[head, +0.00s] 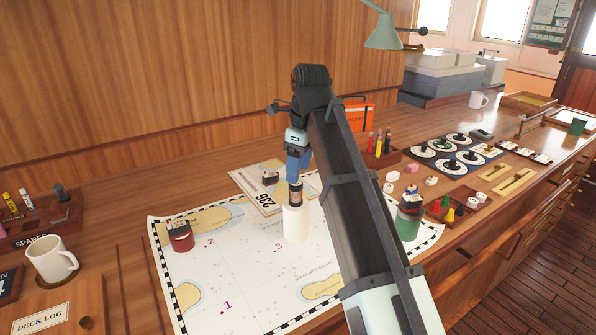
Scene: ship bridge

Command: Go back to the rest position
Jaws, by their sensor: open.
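My arm reaches in from the lower right of the head view and bends down over the nautical chart (235,285). My gripper (296,203) points down near the middle of the chart. It is open. Directly below it, a plain white cylinder (296,225) stands upright on the chart. The gripper's end overlaps the top of the cylinder in the picture, and I cannot tell whether they touch. My forearm hides part of the chart's right side.
A red canister (181,241) stands on the chart's left and a green one (407,227) at its right edge. A white mug (51,261) is at the left. An orange box (359,117), pen holder (381,155) and dial panel (454,152) are behind and right. A lamp (388,33) hangs above.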

